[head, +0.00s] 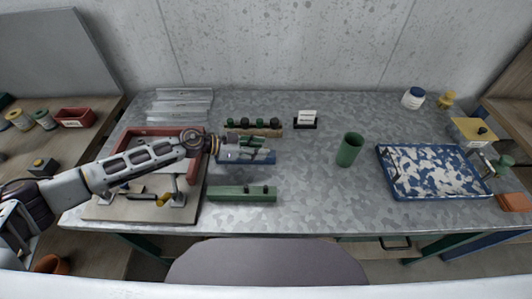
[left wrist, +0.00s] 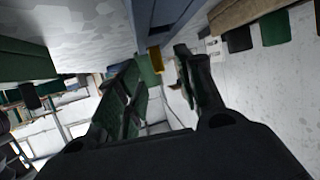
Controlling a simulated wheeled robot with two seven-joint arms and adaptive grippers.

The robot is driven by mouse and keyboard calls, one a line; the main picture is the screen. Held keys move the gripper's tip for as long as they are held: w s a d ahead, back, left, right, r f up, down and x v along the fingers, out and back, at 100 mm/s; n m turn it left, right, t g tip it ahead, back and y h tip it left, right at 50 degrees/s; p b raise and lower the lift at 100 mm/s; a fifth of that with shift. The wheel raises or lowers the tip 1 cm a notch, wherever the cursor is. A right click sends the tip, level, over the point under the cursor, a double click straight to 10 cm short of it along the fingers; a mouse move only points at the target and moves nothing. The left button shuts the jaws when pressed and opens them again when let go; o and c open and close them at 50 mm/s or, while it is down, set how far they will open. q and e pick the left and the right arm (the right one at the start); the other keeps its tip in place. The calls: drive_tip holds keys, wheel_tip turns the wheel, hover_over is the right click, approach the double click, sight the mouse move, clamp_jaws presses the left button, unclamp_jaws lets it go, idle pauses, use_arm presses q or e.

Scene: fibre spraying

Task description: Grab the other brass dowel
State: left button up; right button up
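My left gripper (head: 262,148) reaches in from the left over a blue rack (head: 240,160) in the head view. In the left wrist view, my left gripper (left wrist: 158,85) has its two dark green fingers apart with a gap between them. A small brass-coloured piece (left wrist: 155,59), which looks like a dowel, sticks out beside the blue rack (left wrist: 158,22), near the fingertips. A green piece shows next to it. I cannot tell whether either finger touches the brass piece. In the head view the gripper hides it. My right gripper is not in view.
A wooden rack (head: 262,132) with several knobbed pieces stands just behind, and a green rack (head: 242,194) lies in front. A red-edged fixture is under my left arm. A green cup (head: 349,149) and a blue tray (head: 384,163) stand to the right. The table's middle is clear.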

use_arm(q)
drive_tip(key=shift+w+d+f, duration=0.1)
drive_tip(key=shift+d+f, duration=0.1)
drive_tip(key=shift+d, duration=0.25)
clamp_jaws()
idle(0.3)
